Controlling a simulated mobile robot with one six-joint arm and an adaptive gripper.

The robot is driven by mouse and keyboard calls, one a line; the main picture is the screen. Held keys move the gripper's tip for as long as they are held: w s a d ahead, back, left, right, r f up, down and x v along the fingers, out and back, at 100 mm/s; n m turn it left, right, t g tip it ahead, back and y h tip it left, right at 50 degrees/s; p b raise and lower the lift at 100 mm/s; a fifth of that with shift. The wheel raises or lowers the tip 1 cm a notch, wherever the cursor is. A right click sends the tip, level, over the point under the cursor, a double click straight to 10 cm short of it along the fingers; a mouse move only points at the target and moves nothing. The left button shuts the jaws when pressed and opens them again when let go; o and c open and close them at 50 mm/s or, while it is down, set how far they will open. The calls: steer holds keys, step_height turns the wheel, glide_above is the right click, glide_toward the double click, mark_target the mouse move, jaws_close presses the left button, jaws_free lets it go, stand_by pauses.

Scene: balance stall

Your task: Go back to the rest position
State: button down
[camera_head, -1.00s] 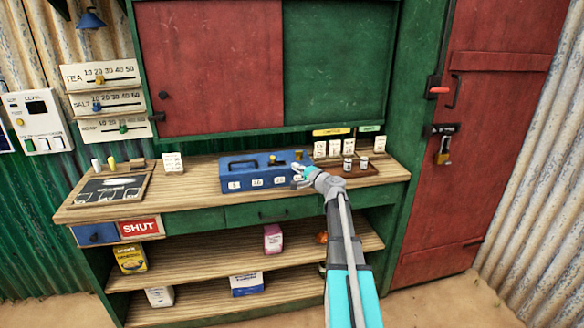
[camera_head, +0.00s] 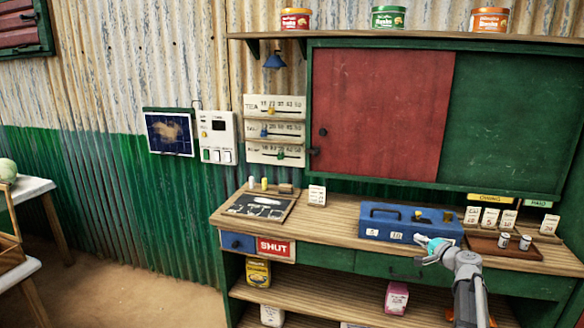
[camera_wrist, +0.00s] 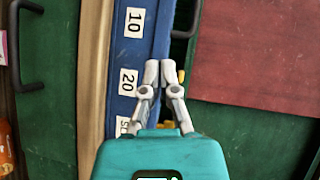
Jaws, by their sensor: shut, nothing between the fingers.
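My gripper (camera_head: 424,242) is in front of the right part of the blue box (camera_head: 376,225) on the wooden counter in the head view. In the wrist view my gripper (camera_wrist: 159,72) has its fingers together with nothing between them. The blue box (camera_wrist: 126,75) lies under and left of the fingers there, with white labels reading 10 and 20 on its face. I cannot tell whether the fingertips touch the box.
A brown tray (camera_head: 528,254) with small cups and white cards stands right of the box. A slate board (camera_head: 262,205) lies at the counter's left. Red and green sliding panels (camera_head: 385,110) rise behind. Open floor (camera_head: 165,285) lies left of the counter.

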steer(key=s+a+f+n+g+h, duration=0.1)
steer(key=s+a+f+n+g, duration=0.5)
steer(key=s+a, duration=0.45)
steer(key=s+a+f+n+g, duration=0.4)
steer(key=s+a+f+g, duration=0.3)
steer(key=a, duration=0.7)
steer(key=s+a+f+n+g+h, duration=0.2)
steer(key=s+n+g+h, duration=0.15)
steer(key=s, duration=0.65)
step_height(320, 180, up, 12)
steer(key=p, duration=1.2)
steer(key=shift+w+d+m+t+h+p, duration=0.2)
steer(key=shift+d+m+t+h+p, duration=0.05)
steer(key=shift+m+t+h+p, duration=0.2)
steer(key=shift+f, duration=0.1)
